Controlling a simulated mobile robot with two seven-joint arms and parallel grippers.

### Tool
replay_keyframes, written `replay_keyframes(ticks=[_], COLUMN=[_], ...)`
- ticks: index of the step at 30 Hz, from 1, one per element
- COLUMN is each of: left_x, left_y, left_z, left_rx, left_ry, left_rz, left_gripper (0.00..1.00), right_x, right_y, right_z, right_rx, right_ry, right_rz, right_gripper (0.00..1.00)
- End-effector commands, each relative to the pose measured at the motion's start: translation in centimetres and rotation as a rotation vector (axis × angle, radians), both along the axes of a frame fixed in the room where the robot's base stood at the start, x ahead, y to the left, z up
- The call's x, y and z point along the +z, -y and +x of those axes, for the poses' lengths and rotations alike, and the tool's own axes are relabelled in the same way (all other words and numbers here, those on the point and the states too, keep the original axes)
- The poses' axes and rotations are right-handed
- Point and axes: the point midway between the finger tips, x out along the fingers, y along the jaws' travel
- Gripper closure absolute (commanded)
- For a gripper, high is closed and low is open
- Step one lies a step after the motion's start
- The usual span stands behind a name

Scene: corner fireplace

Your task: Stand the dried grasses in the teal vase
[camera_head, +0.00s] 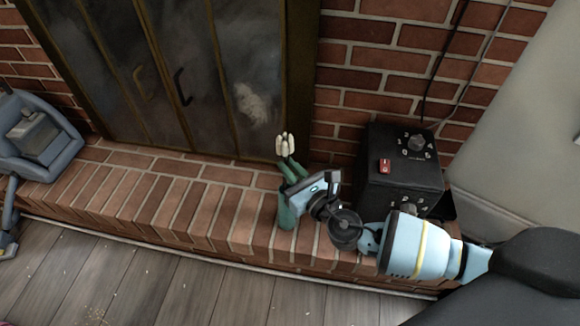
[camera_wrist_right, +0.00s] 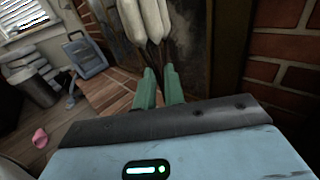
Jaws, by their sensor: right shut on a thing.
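The dried grasses (camera_head: 285,145) show as a small bunch of pale, plump heads. In the right wrist view the heads (camera_wrist_right: 147,18) stand up beyond my fingertips, with thin dark stems below. My right gripper (camera_head: 288,168) has green fingers and is shut on the grasses. The teal vase (camera_head: 286,212) stands on the brick hearth just below the gripper. My gripper body partly covers it and its mouth is hard to see. I cannot tell whether the stem ends are inside the vase. My left gripper is not in view.
A black box with dials and a red switch (camera_head: 403,165) stands right of the vase, near my right arm. Glass fireplace doors (camera_head: 180,75) rise behind the brick hearth (camera_head: 175,197). A blue-grey machine (camera_head: 35,140) stands at far left. The hearth left of the vase is clear.

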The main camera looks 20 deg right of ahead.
Motion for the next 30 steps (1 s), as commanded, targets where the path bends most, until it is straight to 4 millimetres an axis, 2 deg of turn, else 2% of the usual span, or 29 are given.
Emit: replay_keyframes(ticks=[5,6,11,20,23,30], left_x=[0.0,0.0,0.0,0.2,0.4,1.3], left_y=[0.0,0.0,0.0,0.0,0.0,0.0], left_z=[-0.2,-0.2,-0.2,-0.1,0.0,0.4], left_rx=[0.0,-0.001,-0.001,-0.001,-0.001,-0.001], left_ry=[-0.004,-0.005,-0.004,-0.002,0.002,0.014], left_rz=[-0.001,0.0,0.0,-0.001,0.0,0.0], left_gripper=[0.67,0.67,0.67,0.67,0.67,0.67], right_x=[0.0,0.0,0.0,0.0,0.1,0.1], right_y=[0.0,0.0,0.0,0.1,0.3,0.9], right_z=[0.0,0.0,0.0,-0.3,-1.2,-4.9], right_rx=[0.0,0.0,0.0,0.0,0.0,0.0], right_ry=[0.001,0.001,0.001,-0.001,-0.001,-0.002], right_rz=[0.0,0.0,0.0,0.0,0.0,0.0], right_gripper=[1.0,0.84,0.64,0.64,0.64,0.64])
